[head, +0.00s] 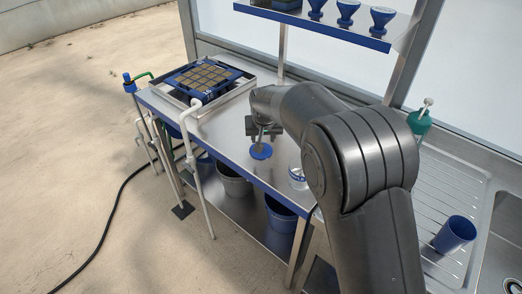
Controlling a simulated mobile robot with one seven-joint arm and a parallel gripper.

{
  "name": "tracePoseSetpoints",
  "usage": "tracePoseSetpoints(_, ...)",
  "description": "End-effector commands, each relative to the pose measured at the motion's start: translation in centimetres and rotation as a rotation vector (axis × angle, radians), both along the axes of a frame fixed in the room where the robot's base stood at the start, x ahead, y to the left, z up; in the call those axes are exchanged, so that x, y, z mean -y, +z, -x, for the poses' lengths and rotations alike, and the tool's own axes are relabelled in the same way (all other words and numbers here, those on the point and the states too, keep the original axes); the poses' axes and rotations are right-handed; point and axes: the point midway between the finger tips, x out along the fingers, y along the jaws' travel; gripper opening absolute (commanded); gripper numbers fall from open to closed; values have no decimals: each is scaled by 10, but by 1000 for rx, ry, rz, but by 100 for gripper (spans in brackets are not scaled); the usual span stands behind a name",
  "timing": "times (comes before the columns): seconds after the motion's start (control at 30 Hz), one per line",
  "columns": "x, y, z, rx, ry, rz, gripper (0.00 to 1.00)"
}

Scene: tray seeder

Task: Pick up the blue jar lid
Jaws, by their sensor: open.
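The blue jar lid (261,152) lies flat on the steel table near its front edge. It is a small round disc, partly hidden by my gripper. My gripper (259,144) points down just above the lid, with its fingers at or over the lid's middle. It is open. I cannot tell whether the fingertips touch the lid. A clear jar (297,177) with some blue on it stands to the right of the lid, partly hidden by my arm.
A seed tray (232,72) sits in a metal frame on the table's left. A white pipe (199,165) stands at the front edge. A shelf (330,36) with blue funnels is above. Bare table lies between tray and lid.

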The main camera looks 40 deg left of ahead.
Motion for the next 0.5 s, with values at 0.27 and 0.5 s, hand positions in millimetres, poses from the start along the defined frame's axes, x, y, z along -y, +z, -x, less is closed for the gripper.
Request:
tracePoseSetpoints(0.27,-13,-28,-8,0,0,1,45)
tracePoseSetpoints(0.5,-21,-49,-15,2,0,-2,45)
